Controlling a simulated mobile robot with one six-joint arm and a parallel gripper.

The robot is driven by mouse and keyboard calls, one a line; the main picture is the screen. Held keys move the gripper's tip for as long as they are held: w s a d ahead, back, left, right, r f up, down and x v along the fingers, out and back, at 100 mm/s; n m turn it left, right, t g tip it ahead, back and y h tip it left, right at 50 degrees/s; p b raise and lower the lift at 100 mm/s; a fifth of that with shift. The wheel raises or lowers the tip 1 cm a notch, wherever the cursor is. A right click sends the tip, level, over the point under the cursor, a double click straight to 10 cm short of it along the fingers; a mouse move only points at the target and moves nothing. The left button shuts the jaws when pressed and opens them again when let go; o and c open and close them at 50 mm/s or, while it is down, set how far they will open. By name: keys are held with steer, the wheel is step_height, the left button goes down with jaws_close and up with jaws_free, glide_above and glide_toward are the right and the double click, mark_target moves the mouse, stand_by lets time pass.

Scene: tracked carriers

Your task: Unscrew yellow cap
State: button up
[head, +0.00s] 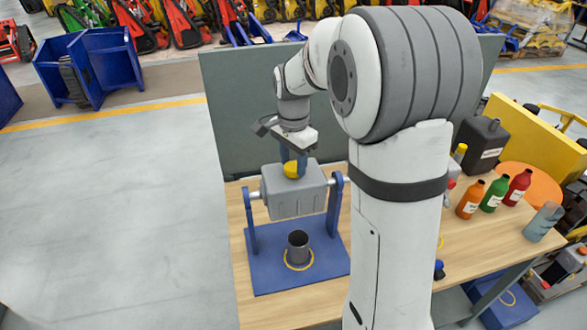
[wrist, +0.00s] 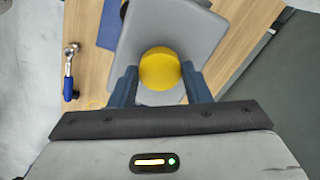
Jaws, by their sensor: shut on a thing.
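The yellow cap (head: 293,169) sits on top of a grey box-shaped tank (head: 296,203), which hangs on a pivot between two uprights of a blue stand (head: 265,277). My gripper (head: 293,161) reaches down from above and is shut on the cap. In the wrist view the round cap (wrist: 160,69) lies between the two blue fingers of my gripper (wrist: 160,80), with the grey tank (wrist: 190,30) below it. The thread under the cap is hidden.
A dark open cup (head: 298,244) with a yellow ring at its foot stands on the blue base. Orange (head: 470,199), green (head: 494,194) and red (head: 517,187) bottles stand on the right of the wooden table. A blue-handled ratchet (wrist: 69,72) lies left of the tank.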

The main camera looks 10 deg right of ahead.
steer(key=n, duration=0.4)
steer(key=n, duration=0.3)
steer(key=shift+n, duration=0.3)
steer(key=n, duration=0.3)
steer(key=shift+n, duration=0.4)
steer(key=n, duration=0.2)
steer(key=shift+n, duration=0.3)
steer(key=shift+n, duration=0.7)
steer(key=shift+r+n, duration=0.15)
steer(key=shift+n, duration=0.95)
